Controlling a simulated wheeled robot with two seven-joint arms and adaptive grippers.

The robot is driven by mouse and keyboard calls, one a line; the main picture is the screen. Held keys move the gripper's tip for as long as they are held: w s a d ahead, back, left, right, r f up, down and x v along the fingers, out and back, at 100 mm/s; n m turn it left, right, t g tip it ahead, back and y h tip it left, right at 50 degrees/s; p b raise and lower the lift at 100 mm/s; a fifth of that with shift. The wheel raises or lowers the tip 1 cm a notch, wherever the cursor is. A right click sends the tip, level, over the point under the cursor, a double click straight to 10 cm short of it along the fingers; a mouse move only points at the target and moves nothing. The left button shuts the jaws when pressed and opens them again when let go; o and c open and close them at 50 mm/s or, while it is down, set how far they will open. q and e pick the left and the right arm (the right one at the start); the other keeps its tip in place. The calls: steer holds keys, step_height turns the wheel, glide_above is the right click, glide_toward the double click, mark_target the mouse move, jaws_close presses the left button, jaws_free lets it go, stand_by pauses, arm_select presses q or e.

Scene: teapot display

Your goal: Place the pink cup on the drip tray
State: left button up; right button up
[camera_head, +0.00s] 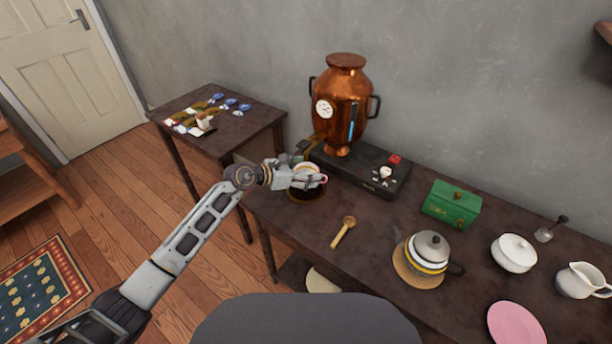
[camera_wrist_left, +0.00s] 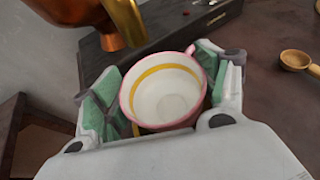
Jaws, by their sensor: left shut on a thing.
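My left gripper (camera_head: 308,178) is shut on the pink cup (camera_head: 311,169), at the table's left end. In the left wrist view the cup (camera_wrist_left: 165,92) is upright and empty, white inside with a yellow band and pink rim, between the green-padded fingers (camera_wrist_left: 160,95). A dark round piece, seemingly the drip tray (camera_head: 306,194), shows just below the gripper in the head view. The cup and gripper hide part of it, and I cannot tell whether the cup touches it. My right gripper is not in view.
A copper urn (camera_head: 346,95) stands on a black base (camera_head: 380,179) behind the cup; its spout (camera_wrist_left: 125,20) is close to the cup. A wooden spoon (camera_head: 343,232) lies to the right. Further right are a green box (camera_head: 452,204), a lidded pot (camera_head: 428,248) and a pink plate (camera_head: 515,324).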

arm_select(q)
steer(key=shift+f, duration=0.75)
steer(key=o, duration=0.7)
steer(key=shift+f, duration=0.1)
steer(key=o, duration=0.4)
steer(key=shift+c, duration=0.2)
steer(key=shift+a, duration=0.1)
steer(key=shift+s+a+r, duration=0.3)
steer(key=shift+a+r, duration=0.05)
steer(key=shift+a, duration=0.2)
steer(key=v, duration=0.5)
steer(key=shift+v, duration=2.8)
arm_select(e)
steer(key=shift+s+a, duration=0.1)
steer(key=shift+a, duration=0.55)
